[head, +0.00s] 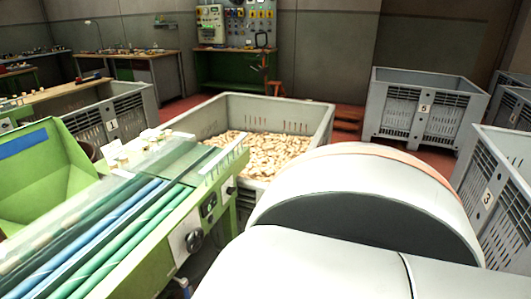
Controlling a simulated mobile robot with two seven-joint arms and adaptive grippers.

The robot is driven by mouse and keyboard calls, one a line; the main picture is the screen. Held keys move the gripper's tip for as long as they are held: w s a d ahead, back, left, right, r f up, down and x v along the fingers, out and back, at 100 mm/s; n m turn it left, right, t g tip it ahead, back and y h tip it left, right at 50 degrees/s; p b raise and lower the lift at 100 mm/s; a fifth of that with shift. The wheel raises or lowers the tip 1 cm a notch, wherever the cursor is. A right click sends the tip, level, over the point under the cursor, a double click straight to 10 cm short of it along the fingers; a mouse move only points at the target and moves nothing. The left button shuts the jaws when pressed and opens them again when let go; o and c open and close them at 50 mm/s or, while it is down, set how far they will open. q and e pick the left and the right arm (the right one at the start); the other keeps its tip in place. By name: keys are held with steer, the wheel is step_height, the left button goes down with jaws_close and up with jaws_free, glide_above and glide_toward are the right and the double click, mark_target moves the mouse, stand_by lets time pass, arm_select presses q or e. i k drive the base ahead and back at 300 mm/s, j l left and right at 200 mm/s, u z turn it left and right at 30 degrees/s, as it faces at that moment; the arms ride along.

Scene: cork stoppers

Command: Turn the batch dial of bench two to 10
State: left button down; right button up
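A green sorting bench (150,262) with long blue and green rollers (110,225) fills the lower left of the head view. Its slanted side panel carries a round dark dial (193,241) on a pale plate, a small dark control (209,206) above it and another dark knob (229,188) near the far end. The markings around the dial are too small to read. I cannot tell whether this is bench two. Neither gripper is in view. A large white rounded part of my own arm covers the lower right, beside the bench.
A big grey crate (318,128) holding many cork stoppers (262,152) stands just beyond the bench. Grey crates marked 5 (425,108) and 3 (488,198) stand to the right. Workbenches (140,55) and a tool board (250,22) line the back.

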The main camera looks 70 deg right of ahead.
mark_target(230, 190)
steer(key=z, duration=1.95)
steer(key=i+l+u, duration=0.1)
steer(key=i+l, duration=0.15)
steer(key=i+l+u, duration=0.15)
steer(key=l, duration=0.35)
steer(key=i+l+u, duration=0.35)
steer(key=l, duration=0.3)
steer(key=i+l+u, duration=0.15)
steer(key=l+u, duration=0.2)
steer(key=l, duration=0.3)
steer(key=i+l+u, duration=0.1)
steer(key=l+u, duration=0.25)
steer(key=l, duration=0.35)
steer(key=l+u, duration=0.4)
steer(key=l, duration=0.35)
